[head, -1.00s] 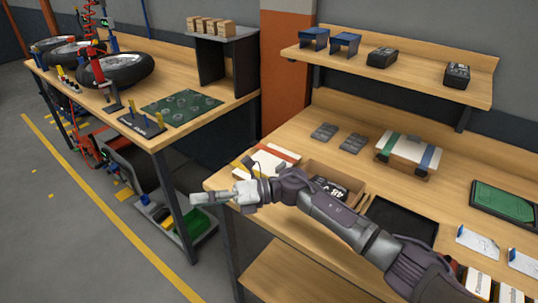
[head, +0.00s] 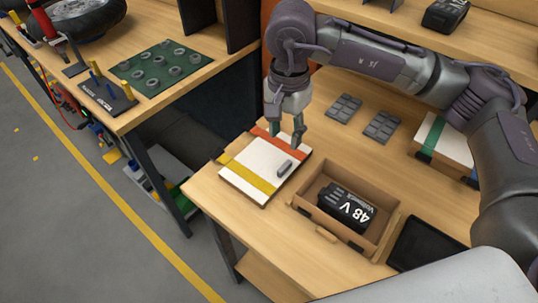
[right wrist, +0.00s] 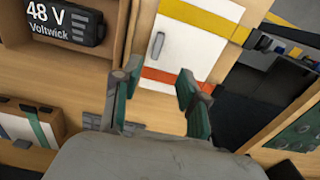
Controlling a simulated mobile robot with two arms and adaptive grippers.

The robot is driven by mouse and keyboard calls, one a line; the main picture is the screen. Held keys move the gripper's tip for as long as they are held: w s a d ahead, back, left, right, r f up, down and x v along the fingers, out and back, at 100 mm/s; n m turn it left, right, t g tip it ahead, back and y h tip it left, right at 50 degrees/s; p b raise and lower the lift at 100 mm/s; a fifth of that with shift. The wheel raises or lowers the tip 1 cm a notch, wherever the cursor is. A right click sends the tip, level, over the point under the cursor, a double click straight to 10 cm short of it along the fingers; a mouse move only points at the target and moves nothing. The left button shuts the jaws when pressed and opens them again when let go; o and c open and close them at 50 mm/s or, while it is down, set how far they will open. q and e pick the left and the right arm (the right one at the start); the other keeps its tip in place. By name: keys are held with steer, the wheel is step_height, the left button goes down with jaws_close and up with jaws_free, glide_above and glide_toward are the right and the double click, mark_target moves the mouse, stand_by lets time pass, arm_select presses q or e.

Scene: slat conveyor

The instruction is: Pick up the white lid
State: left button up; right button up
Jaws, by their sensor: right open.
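The white lid (head: 250,172) lies flat near the left end of the right bench, with a yellow strap, an orange-red strap and a small grey handle (head: 284,168). My right gripper (head: 285,138) is open and empty, pointing down over the lid's far edge. In the right wrist view the lid (right wrist: 187,48) lies ahead of the open fingers (right wrist: 155,90), with its handle (right wrist: 157,44) near the lid's left side. The left gripper is not in view.
An open cardboard box (head: 380,232) holding a black 48 V battery (head: 346,207) stands right of the lid. A black tray (head: 425,243) lies further right. Grey pads (head: 343,107) and a strapped white box (head: 442,139) lie behind. The left bench (head: 128,122) stands across a gap.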

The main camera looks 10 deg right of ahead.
glide_above(285, 165)
steer(key=f, duration=0.5)
steer(key=shift+w+a+p, duration=0.15)
steer(key=shift+w+p, duration=0.1)
steer(key=shift+p, duration=0.1)
steer(key=f, duration=0.1)
steer(key=f+p, duration=0.1)
steer(key=f, duration=0.1)
steer(key=f+p, duration=0.1)
steer(key=shift+s+f, duration=0.35)
steer(key=shift+f, duration=0.25)
jaws_close()
